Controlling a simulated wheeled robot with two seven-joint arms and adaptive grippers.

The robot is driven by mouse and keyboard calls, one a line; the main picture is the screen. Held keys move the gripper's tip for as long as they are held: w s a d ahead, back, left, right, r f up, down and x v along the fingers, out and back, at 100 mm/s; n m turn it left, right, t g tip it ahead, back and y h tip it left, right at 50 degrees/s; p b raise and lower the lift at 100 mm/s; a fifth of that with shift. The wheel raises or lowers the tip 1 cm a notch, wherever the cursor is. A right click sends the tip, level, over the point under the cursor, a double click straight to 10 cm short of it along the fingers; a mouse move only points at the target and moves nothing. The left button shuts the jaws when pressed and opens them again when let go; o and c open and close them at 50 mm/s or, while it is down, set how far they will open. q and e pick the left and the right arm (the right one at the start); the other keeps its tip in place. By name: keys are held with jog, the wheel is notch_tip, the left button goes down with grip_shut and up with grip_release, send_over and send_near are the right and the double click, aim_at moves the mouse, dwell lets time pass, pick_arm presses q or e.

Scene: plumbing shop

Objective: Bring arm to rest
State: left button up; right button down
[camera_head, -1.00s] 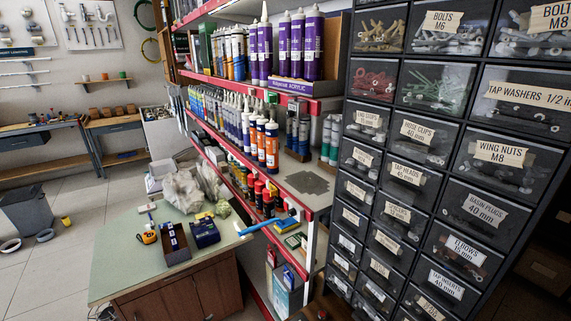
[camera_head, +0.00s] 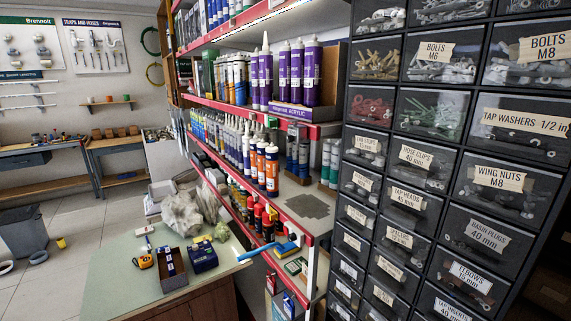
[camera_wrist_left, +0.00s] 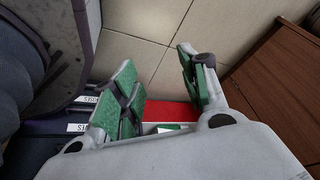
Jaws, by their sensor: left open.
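My left gripper (camera_wrist_left: 157,70) shows in the left wrist view, with green pads on its two fingers. The fingers are spread apart and nothing is held between them. Pale floor tiles (camera_wrist_left: 135,45) lie behind the gap, and a red surface (camera_wrist_left: 170,111) shows below it. Neither arm shows in the head view, and my right gripper is in no view.
The black drawer cabinet (camera_head: 404,200) fills the right of the head view. Red-edged shelves (camera_head: 230,103) hold tubes and bottles. A green-topped table (camera_head: 118,272) carries a tape measure (camera_head: 144,262) and small boxes. Open floor (camera_head: 75,225) lies left. A brown wooden panel (camera_wrist_left: 275,95) is near the gripper's right.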

pick_arm(q)
jog(key=s+d+f+g, duration=0.1)
jog(key=s+f, duration=0.1)
jog(key=s, duration=0.6)
jog(key=s+d+f+n+g, duration=0.1)
jog(key=s+d+f+g, duration=0.1)
jog(key=s, duration=0.7)
jog(key=shift+s, duration=0.15)
